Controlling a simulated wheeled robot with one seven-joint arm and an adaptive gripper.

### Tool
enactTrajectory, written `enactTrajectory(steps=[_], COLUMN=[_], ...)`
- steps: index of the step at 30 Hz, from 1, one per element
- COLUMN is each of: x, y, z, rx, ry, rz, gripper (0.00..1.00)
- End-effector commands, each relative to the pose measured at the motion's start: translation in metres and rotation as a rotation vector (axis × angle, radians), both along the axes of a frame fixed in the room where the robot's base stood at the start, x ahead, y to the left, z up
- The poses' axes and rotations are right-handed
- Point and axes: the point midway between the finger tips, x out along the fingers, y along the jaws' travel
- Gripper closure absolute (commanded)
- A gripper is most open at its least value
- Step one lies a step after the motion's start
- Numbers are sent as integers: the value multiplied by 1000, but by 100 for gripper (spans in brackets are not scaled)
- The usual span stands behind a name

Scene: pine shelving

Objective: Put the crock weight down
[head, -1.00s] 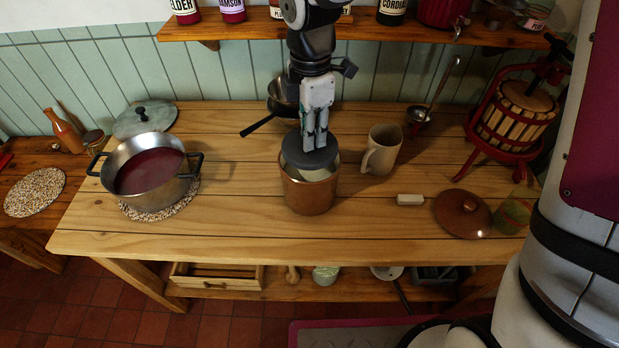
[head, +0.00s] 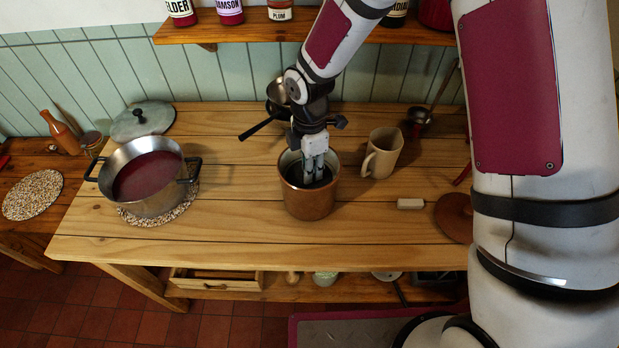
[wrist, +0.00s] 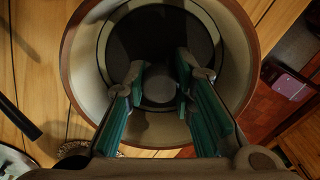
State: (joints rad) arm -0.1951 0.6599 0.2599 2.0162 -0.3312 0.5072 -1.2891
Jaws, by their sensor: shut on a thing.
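The crock (head: 310,204) is a brown, open-topped pot with a pale inside, upright on the pine table. Its rim surrounds the view in the wrist picture (wrist: 247,50). The crock weight (wrist: 160,38) is a dark round disc down inside the crock, with a round knob in its middle. My gripper (head: 313,181) reaches down into the crock from above. In the wrist view its fingers (wrist: 160,88) are on either side of the knob, shut on the weight. Whether the weight touches the crock's bottom or contents is hidden.
A steel pot of red liquid (head: 150,178) stands on a speckled mat to the left. A dark-handled pan (head: 262,127) lies behind. The table front is clear.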

Motion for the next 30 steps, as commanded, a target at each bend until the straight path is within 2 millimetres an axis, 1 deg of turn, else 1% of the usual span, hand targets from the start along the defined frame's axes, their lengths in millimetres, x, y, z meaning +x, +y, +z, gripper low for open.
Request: enactTrajectory(steps=[4,9,12,15,22,26,27,29,30], x=[0,-1,0,1,1,1,1,0,0], y=[1,1,0,0,0,0,0,0,0], z=[-9,-33,-42,-46,-46,-50,-50,-50,-50], rx=[0,0,-1,1,1,1,0,0,0], ry=[-1,1,-1,-3,-3,-2,-1,-1,-1], rz=[1,2,1,0,0,1,1,0,0], gripper=[100,100,100,100,100,100,70,56,56])
